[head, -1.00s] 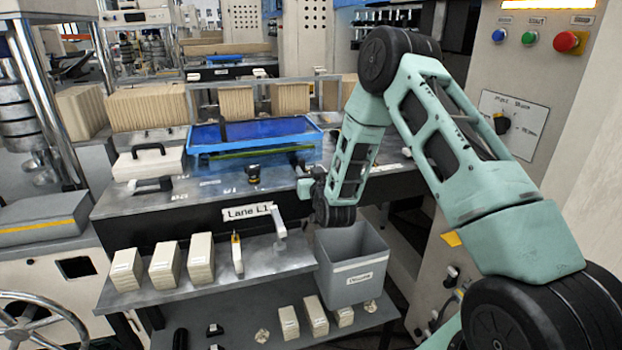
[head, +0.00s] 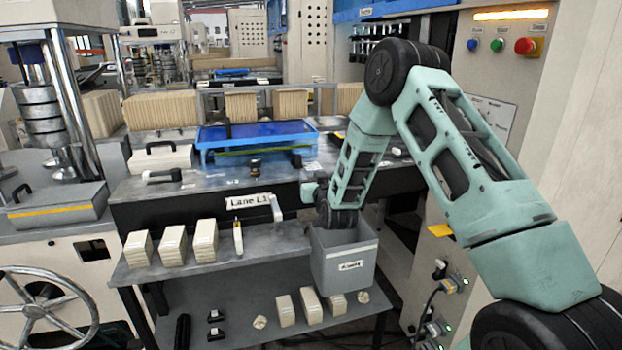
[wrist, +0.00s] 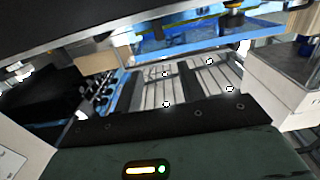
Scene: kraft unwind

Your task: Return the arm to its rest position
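My mint-green arm (head: 463,165) rises from the lower right, bends at a black elbow joint, and its forearm (head: 356,178) hangs down in front of the bench. The arm's end is folded near the grey labelled bin (head: 343,266), overlapping its top edge in the head view. My gripper's fingers cannot be made out in the head view. In the wrist view, a dark green housing with a lit strip fills the bottom, and no fingertips can be identified. No held object is visible.
The bench carries a blue tray (head: 218,137) and a white case (head: 160,160). Cream blocks (head: 203,241) stand on the shelf (head: 262,243) below, with more on the lower shelf. A button panel (head: 500,75) stands at right, a handwheel (head: 38,312) at lower left.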

